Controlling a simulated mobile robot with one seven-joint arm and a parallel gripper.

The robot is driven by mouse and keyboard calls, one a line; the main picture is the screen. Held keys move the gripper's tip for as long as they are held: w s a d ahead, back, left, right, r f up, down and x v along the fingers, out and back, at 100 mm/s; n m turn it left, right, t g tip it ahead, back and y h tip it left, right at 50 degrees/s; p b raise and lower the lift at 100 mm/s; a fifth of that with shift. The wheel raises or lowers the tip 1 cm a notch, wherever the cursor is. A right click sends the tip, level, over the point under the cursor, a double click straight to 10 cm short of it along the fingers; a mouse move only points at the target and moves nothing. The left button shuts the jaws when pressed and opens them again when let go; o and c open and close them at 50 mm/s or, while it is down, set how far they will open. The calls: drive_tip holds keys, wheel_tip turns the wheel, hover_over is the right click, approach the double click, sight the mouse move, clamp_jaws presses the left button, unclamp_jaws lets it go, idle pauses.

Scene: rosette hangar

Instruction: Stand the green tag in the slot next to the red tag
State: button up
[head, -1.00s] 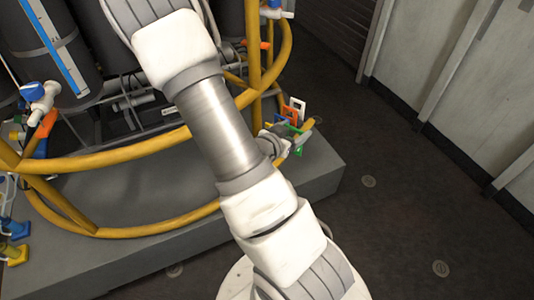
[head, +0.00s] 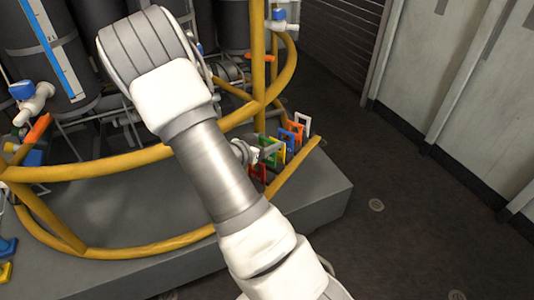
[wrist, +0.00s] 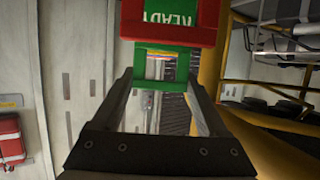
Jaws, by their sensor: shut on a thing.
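My gripper (wrist: 163,85) is shut on the green tag, a flat green frame with a window. In the wrist view the green tag (wrist: 146,104) shows between my fingers. In the head view the green tag (head: 268,147) is partly hidden by my gripper, above the near end of the tag row. The red tag (head: 258,173) is at that near end, partly behind my arm. In the wrist view a red piece (wrist: 206,22) lies just beyond the green tag, around a green patch marked READY upside down. I cannot tell whether the green tag touches the slot.
Yellow (head: 282,153), blue (head: 287,137), orange (head: 296,128) and white (head: 304,123) tags stand in a row behind. A yellow rail (head: 296,167) runs close on the right. The grey plinth (head: 325,195) lies below, with open floor to its right.

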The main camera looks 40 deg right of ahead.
drive_tip(key=shift+f+b, duration=0.9)
drive_tip(key=shift+f, duration=1.05)
drive_tip(key=shift+f, duration=0.15)
drive_tip(key=o, duration=1.2)
drive_tip(key=shift+a+r, duration=0.3)
drive_tip(key=shift+r, duration=0.05)
drive_tip(key=p+v, duration=0.3)
drive_tip(key=v, duration=0.8)
drive_tip(key=shift+s+a, duration=0.2)
